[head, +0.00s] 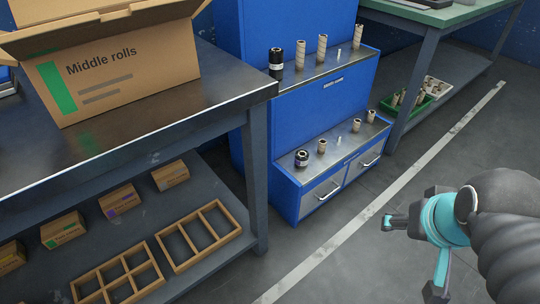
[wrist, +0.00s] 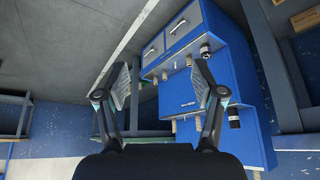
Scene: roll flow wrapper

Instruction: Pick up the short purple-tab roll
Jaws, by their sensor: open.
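On the lower ledge of the blue cabinet stand a short black roll with a pale label (head: 302,158), several short brown rolls (head: 322,146) and a thin white peg (head: 339,140). I cannot make out a purple tab on any roll. In the wrist view the short black roll (wrist: 205,48) shows small, upside down, by the right finger. My gripper (head: 410,257) is open and empty over the floor, right of the cabinet and well apart from it. In the wrist view its two fingers (wrist: 161,82) are spread, with the cabinet beyond; the right finger hides part of it.
The cabinet's upper ledge (head: 315,72) holds a black roll (head: 276,63) and tall brown rolls (head: 322,48). A dark table (head: 180,105) with a "Middle rolls" box (head: 115,70) stands left. A green-topped bench (head: 430,14) is behind right. The floor between is clear.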

